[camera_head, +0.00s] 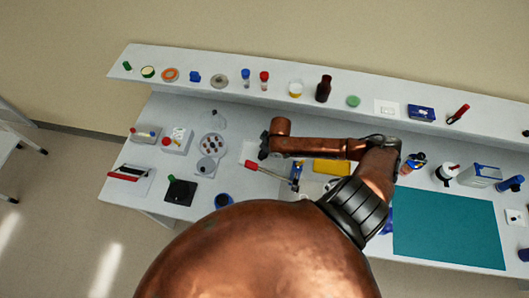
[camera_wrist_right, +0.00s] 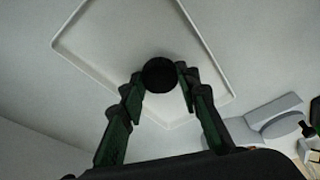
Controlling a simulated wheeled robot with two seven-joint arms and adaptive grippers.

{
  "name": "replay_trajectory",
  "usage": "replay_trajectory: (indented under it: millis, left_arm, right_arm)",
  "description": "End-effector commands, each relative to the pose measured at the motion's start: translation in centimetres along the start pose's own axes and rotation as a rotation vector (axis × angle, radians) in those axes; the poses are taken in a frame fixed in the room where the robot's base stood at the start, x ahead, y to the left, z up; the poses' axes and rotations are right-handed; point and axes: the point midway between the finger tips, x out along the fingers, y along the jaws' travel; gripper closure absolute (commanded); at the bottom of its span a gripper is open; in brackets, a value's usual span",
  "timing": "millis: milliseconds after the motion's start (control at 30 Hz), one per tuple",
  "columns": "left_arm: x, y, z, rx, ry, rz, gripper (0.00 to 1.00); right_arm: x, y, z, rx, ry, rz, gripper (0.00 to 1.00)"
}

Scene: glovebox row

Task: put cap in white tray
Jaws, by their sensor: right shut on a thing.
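In the right wrist view, a round black cap (camera_wrist_right: 159,74) sits between the two fingers of my right gripper (camera_wrist_right: 160,82), which is shut on it. The white tray (camera_wrist_right: 105,40), square with a low raised rim, lies beneath; the cap appears over its lower half. I cannot tell how high above the tray the cap is. In the head view my right gripper (camera_head: 264,147) reaches left over the bench, and a white patch (camera_head: 248,150) beside it seems to be the tray. The cap is not clear there. My left gripper is not in view.
A red-ended tool (camera_head: 265,169) lies near my gripper. A raised shelf (camera_head: 220,66) with small items runs behind. A teal mat (camera_head: 449,231) is bare.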

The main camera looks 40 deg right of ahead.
Motion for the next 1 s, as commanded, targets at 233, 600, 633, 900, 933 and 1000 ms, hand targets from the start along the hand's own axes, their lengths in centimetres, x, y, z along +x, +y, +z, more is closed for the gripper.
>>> replay_trajectory:
  millis: [233, 600, 633, 900, 933, 1000]
  left_arm:
    - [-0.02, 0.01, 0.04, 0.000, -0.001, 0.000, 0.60]
    - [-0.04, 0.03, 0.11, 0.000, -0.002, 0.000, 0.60]
    - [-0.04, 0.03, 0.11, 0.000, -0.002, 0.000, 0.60]
    - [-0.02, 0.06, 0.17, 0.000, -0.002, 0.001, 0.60]
    - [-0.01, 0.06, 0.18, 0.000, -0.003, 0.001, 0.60]
    - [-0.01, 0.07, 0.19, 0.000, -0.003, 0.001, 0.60]
  right_arm:
    - [0.12, 0.02, -0.03, -0.001, 0.002, 0.000, 0.79]
    - [0.36, 0.03, 0.05, -0.001, 0.001, 0.000, 0.54]
    - [0.36, 0.03, 0.05, -0.001, 0.001, 0.000, 0.53]
    - [0.25, 0.04, 0.02, -0.001, 0.001, 0.001, 0.53]
    - [0.14, 0.04, -0.02, -0.001, 0.002, 0.001, 0.53]
    - [-0.39, 0.08, -0.03, -0.001, 0.001, 0.002, 0.53]
